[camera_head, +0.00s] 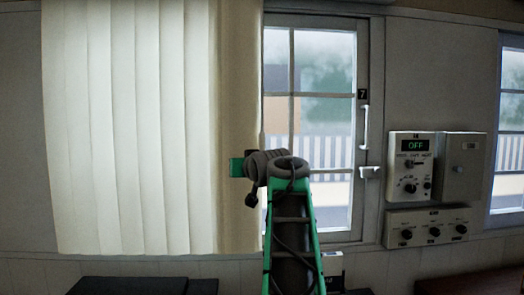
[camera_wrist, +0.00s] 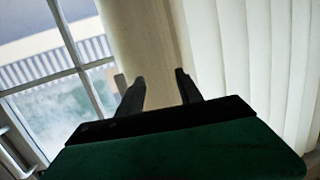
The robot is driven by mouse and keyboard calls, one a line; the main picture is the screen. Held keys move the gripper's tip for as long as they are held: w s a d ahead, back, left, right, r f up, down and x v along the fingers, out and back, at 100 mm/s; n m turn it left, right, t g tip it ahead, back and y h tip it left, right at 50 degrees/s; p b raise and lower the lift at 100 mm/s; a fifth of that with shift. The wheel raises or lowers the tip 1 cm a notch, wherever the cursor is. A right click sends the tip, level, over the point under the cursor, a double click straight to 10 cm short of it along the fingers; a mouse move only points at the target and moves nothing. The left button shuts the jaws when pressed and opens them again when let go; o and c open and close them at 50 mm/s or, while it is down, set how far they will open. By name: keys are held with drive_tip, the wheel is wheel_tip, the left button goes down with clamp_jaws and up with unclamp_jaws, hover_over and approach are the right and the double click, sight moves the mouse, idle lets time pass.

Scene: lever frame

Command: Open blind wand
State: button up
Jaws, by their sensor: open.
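The white vertical blind (camera_head: 135,125) hangs over the left part of the window, with its slats side by side. A beige strip (camera_head: 240,80) runs down its right edge. I cannot pick out a separate wand in either view. My gripper (camera_wrist: 160,76) is open, its two dark fingers apart, with the beige strip (camera_wrist: 140,35) behind the gap between them. Nothing shows held in the fingers. The white slats (camera_wrist: 240,60) are to the right in the wrist view. In the head view my wrist is in front of the blind's right edge, and the fingertips cannot be made out.
A glazed door (camera_head: 325,120) with a white handle (camera_head: 365,127) stands right of the blind. Wall control boxes (camera_head: 411,165) are further right, one reading OFF. Dark furniture (camera_head: 135,286) lies low at the left. The wall around the blind looks clear.

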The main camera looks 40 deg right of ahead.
drive_tip(key=t+h, duration=0.1)
drive_tip(key=h, duration=0.1)
approach(263, 141)
drive_tip(key=x, duration=0.4)
drive_tip(key=p+x, duration=0.3)
drive_tip(key=x, duration=0.3)
drive_tip(key=shift+p, duration=0.4)
drive_tip(key=shift+w+d+f, duration=0.3)
drive_tip(key=shift+w, duration=0.25)
drive_tip(key=shift+c, duration=0.5)
clamp_jaws()
